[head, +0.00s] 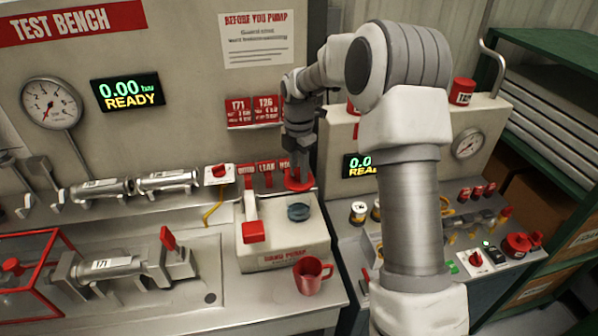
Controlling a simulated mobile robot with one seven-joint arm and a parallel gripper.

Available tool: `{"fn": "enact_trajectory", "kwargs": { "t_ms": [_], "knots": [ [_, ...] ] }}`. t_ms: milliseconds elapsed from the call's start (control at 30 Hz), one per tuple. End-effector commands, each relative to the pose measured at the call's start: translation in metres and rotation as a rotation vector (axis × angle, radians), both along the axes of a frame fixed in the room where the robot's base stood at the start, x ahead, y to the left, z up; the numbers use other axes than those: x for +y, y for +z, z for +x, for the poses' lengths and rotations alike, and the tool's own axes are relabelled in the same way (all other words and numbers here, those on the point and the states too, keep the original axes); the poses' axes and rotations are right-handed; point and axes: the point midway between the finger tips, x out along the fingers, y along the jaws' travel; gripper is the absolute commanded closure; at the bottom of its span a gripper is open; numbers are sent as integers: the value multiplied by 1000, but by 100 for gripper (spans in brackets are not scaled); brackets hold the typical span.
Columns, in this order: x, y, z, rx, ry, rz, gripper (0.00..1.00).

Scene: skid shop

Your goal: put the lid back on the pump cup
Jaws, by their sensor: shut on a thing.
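The pump (282,245) is a pale box on the bench with a red-gripped lever (253,231) on its left. Its cup (299,212) is a dark blue-grey round opening on the top, with no lid over it. My gripper (299,170) points down above and behind the cup in the picture. It is shut on a red round lid (299,183), held apart from the cup. The fingertips are small and partly blend with the lid, so the exact grip is hard to see.
A red mug (312,275) stands at the bench's front edge, before the pump. Red tags (265,168) hang on the panel behind my gripper. A clamped cylinder (110,266) and red guard frame (40,270) are at left. A second bench (440,255) with small parts is at right.

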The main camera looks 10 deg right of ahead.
Motion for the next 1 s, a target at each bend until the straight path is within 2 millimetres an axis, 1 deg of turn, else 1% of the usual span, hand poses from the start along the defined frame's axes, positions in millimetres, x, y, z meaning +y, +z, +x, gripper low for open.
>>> {"fn": "enact_trajectory", "kwargs": {
  "t_ms": [267, 800, 1000],
  "knots": [
    [0, -10, 0, 0, 3, 0, 100],
    [0, -58, 0, 1, 2, 0, 100],
    [0, -64, 0, 0, 3, 0, 100]
  ]
}}
